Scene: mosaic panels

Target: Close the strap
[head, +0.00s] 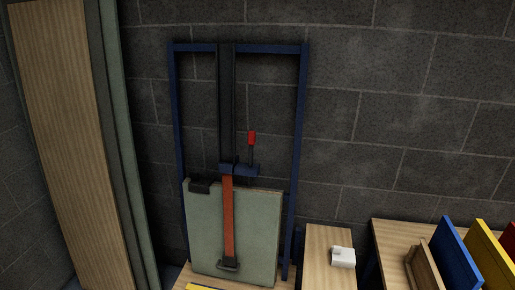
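The orange strap (229,215) runs straight down the front of a grey-green panel (260,235). Its top meets a blue bracket (240,170) on a dark vertical rail (226,100). Its lower end meets a dark fitting (229,265) near the panel's bottom edge. A lever with a red handle (252,138) stands upright from the right part of the bracket. The panel leans a little within a blue frame (300,130) against the wall. Neither of my grippers is in view. I cannot tell whether the strap is tight.
A dark clip (200,187) sits at the panel's top left. Tall boards (65,140) stand at the left. At the right are a wooden block (318,240) with a small white object (343,257) and a table with blue (457,255) and yellow (492,255) upright panels.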

